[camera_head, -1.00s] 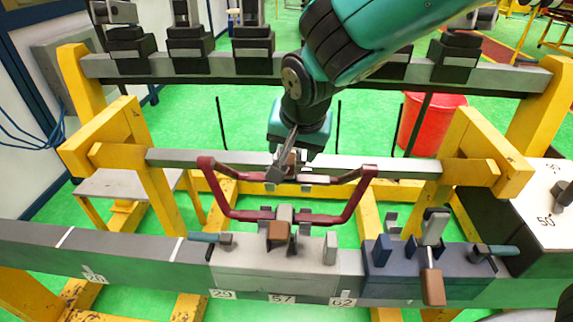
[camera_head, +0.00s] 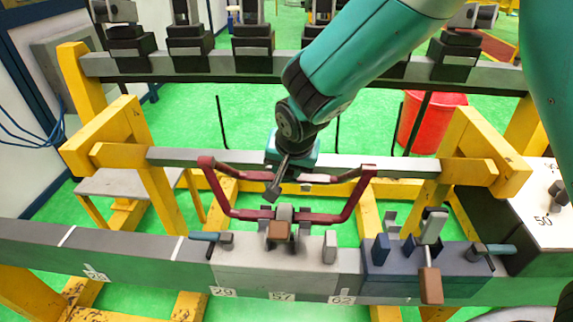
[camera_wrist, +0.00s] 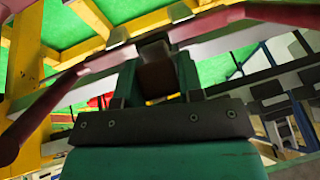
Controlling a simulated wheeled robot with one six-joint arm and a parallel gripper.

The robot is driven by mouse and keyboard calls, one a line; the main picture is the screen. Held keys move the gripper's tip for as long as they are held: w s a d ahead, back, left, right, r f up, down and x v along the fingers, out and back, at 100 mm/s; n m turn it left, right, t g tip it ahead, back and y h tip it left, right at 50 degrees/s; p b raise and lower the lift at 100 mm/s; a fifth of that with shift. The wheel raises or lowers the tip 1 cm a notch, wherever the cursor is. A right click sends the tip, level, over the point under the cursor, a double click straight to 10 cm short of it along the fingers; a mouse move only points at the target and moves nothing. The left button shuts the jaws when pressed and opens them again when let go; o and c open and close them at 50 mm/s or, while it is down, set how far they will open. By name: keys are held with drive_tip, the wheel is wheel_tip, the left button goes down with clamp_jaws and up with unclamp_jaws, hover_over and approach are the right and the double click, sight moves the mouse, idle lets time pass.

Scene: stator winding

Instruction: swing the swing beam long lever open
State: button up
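A lever with a long brown handle (camera_head: 430,286) hangs at the front of the blue clamp block (camera_head: 400,262), right of centre. A shorter brown-ended lever (camera_head: 278,230) sits on the grey block, below the dark red coil frame (camera_head: 350,205). I cannot tell for sure which one is the swing beam long lever. My gripper (camera_head: 272,191) points down and left, just above the shorter lever, near the middle of the coil frame. In the wrist view, its fingers (camera_wrist: 157,82) stand apart, with a brown block (camera_wrist: 155,75) seen between them. Contact with the block cannot be told.
The dark red coil frame lies around my gripper on both sides. Two blue-handled levers stand on the beam, left (camera_head: 205,237) and right (camera_head: 500,249). A grey crossbar (camera_head: 400,166) runs behind, between yellow supports. A red bin (camera_head: 430,120) stands behind on the green floor.

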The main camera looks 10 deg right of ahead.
clamp_jaws()
